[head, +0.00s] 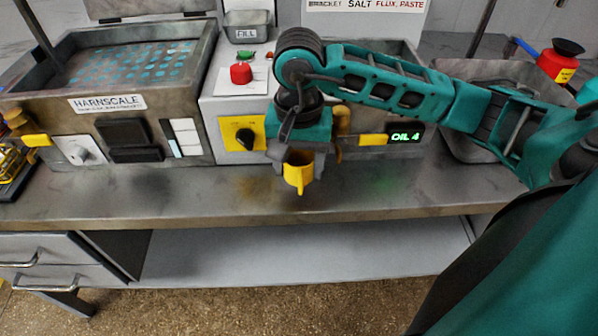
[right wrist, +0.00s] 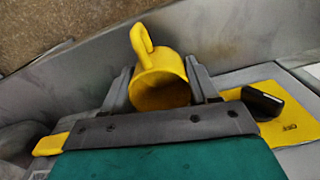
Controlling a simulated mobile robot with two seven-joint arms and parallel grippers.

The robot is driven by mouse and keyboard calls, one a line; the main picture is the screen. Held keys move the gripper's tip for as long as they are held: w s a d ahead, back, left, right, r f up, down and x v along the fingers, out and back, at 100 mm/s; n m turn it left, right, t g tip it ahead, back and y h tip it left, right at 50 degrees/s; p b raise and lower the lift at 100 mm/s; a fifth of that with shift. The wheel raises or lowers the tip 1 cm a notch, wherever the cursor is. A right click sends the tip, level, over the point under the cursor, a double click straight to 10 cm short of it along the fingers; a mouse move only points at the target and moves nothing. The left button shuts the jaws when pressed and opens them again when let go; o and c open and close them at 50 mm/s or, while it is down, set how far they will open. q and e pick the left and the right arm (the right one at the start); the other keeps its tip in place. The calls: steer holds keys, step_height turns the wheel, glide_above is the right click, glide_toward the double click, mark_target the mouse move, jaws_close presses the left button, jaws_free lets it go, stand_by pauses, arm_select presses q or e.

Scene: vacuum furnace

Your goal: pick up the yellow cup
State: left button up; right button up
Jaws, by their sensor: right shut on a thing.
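The yellow cup (head: 298,172) is between the fingers of my right gripper (head: 299,160), in front of the machine with the yellow dial plate. In the right wrist view the cup (right wrist: 160,82) sits between the two grey fingers of the right gripper (right wrist: 163,85), its handle pointing away from the palm. The right gripper is shut on the cup. In the head view the cup appears above the steel counter; whether it touches the counter is hard to tell. My left gripper is not in view.
The steel counter (head: 200,195) has a clear front strip. Behind it stand the HARNSCALE unit (head: 110,100), a red button (head: 241,73), a yellow plate with a black knob (head: 240,134) and an OIL 4 display (head: 404,137). A grey basin (head: 480,150) is at right.

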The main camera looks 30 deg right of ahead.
mark_target(299, 156)
arm_select(q)
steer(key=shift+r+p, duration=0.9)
steer(key=shift+p, duration=0.05)
arm_select(e)
step_height(299, 156, up, 16)
